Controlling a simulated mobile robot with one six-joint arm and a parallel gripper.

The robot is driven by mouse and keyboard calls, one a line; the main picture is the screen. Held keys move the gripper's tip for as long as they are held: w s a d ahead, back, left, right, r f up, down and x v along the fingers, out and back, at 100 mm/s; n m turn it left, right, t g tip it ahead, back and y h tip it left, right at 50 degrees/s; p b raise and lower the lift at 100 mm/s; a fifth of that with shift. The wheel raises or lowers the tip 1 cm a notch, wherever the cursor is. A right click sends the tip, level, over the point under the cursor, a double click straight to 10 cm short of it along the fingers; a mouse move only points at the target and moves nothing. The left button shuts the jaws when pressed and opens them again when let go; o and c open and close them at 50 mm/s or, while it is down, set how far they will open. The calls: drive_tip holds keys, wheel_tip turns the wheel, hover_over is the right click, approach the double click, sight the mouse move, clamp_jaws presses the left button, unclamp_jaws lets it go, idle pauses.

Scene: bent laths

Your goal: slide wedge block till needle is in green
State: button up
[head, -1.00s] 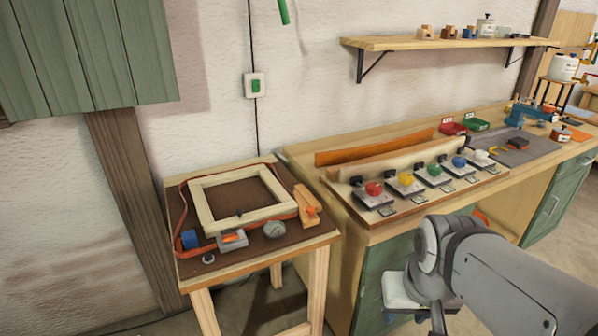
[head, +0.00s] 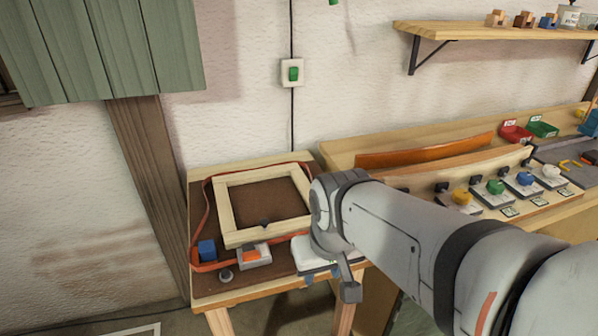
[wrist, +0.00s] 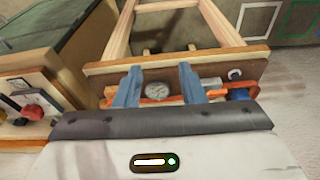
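A wooden frame (head: 230,215) lies on the brown-topped small table (head: 198,290) with an orange strap (head: 197,225) around it. A blue block (head: 207,250) sits at its front-left corner; it also shows in the wrist view (wrist: 240,93). A grey block with an orange part (head: 256,256) lies at the frame's front side. Which piece is the wedge block I cannot tell. The round gauge (wrist: 158,90) shows between my fingers in the wrist view; its needle and green zone are too small to read. My gripper (wrist: 159,70) is open and empty, above the table's front right.
A small round knob (head: 226,276) lies near the table's front edge. The workbench (head: 340,150) with coloured-knob devices stands close on the right. A shelf (head: 490,32) hangs above it. My arm hides the small table's right side in the head view.

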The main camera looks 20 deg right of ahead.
drive_tip(key=shift+s, duration=0.15)
drive_tip(key=shift+o, duration=0.4)
drive_tip(key=shift+a, duration=0.1)
drive_tip(key=shift+o, duration=0.8)
drive_tip(key=shift+w+r, duration=0.15)
drive_tip(key=shift+w, duration=0.2)
drive_tip(key=w+d+m+g+p, duration=0.1)
drive_tip(key=w+d+m+p, duration=0.1)
drive_tip(key=w, duration=0.4)
drive_tip(key=w+d+f+m+p, duration=0.1)
drive_tip(key=w+d+m+p, duration=0.2)
drive_tip(key=w+d+p, duration=0.2)
drive_tip(key=w+d+m+g+p, duration=0.1)
drive_tip(key=w+d+m+p, duration=0.2)
drive_tip(key=w+d, duration=0.3)
drive_tip(key=shift+w+d+f+g+p, duration=0.2)
drive_tip(key=shift+w+f+g+p, duration=0.1)
drive_tip(key=shift+w, duration=0.4)
drive_tip(key=shift+w+d+f+m, duration=0.1)
drive_tip(key=shift+d+f+m, duration=0.1)
drive_tip(key=shift+f+m, duration=0.1)
wheel_tip(320, 180, down, 8)
drive_tip(key=shift+r+p, duration=0.1)
drive_tip(key=shift+p, duration=0.55)
